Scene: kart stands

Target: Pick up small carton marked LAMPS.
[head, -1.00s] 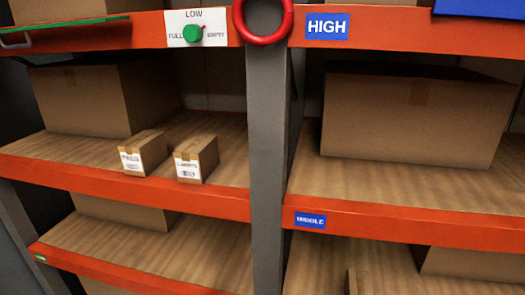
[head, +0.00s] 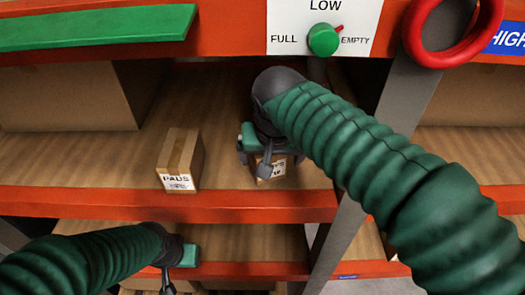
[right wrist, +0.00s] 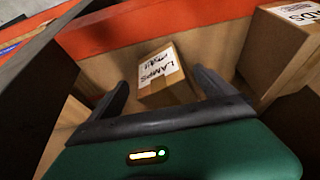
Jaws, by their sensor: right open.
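The small carton marked LAMPS (head: 279,169) stands on the middle shelf near its front edge, mostly hidden by my right gripper (head: 267,162) in the head view. In the right wrist view the LAMPS carton (right wrist: 163,84) is a brown box with a white label, lying between the two dark fingers of my right gripper (right wrist: 161,82). These fingers are spread, one to each side of it. Whether they touch it I cannot tell. My left gripper (head: 178,266) is low at the left, in front of a lower shelf; its jaws are unclear.
A similar carton, apparently marked PADS (head: 180,160), stands left of the LAMPS carton, also in the right wrist view (right wrist: 284,50). A large box (head: 70,98) is behind at left. A grey post (head: 405,80) with a red ring (head: 413,45) stands right. The orange shelf edge (head: 130,204) runs in front.

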